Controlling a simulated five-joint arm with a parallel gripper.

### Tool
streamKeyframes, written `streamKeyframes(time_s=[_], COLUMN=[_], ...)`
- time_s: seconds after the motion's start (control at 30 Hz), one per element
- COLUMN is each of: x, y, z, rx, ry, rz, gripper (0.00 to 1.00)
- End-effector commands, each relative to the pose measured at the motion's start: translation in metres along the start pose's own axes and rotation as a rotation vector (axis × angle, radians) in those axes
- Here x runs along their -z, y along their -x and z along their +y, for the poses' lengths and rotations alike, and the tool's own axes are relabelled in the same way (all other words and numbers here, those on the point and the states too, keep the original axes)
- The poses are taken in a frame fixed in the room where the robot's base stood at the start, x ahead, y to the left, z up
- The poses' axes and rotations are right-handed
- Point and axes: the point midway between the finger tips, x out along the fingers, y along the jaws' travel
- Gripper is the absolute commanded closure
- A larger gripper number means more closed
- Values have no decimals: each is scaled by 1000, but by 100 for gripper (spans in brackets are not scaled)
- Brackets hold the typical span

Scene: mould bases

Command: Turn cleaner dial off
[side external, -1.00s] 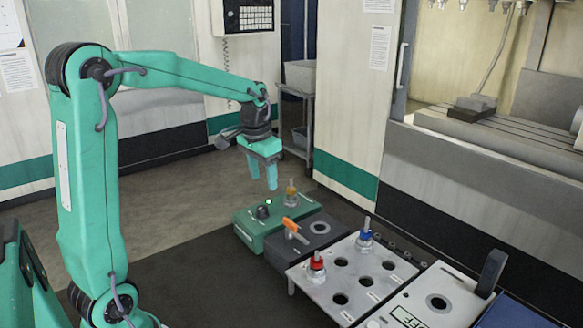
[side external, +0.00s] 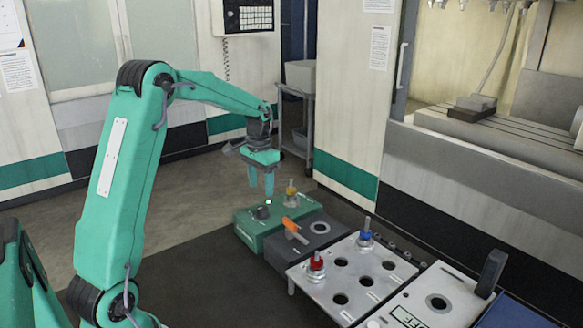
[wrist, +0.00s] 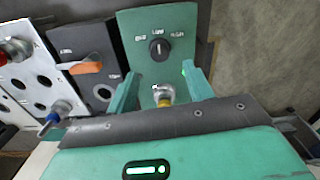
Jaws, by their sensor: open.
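The cleaner dial is a black knob (side external: 262,212) on a green box (side external: 247,229). In the wrist view the dial (wrist: 159,49) has a white mark that appears to point up at LOW, between OFF on the left and HIGH on the right. My gripper (side external: 262,188) is open and points down above the green box, close over the dial and apart from it in the side view. In the wrist view my gripper's fingers (wrist: 160,85) stand apart with nothing held.
A metal fitting with a yellow collar (side external: 291,194) stands on the green box, near my fingers. Beside the box is a grey unit (side external: 318,228) with an orange lever (side external: 291,226). A pale plate with holes (side external: 348,294) carries red (side external: 317,266) and blue (side external: 365,238) fittings.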

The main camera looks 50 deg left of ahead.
Motion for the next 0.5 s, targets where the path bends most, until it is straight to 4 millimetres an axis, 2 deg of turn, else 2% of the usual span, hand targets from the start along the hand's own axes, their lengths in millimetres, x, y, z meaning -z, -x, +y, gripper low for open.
streamKeyframes(time_s=[0.5], x=[-1], y=[-58], z=[0], rx=[-1], ry=[0], rz=[-3], gripper=[48])
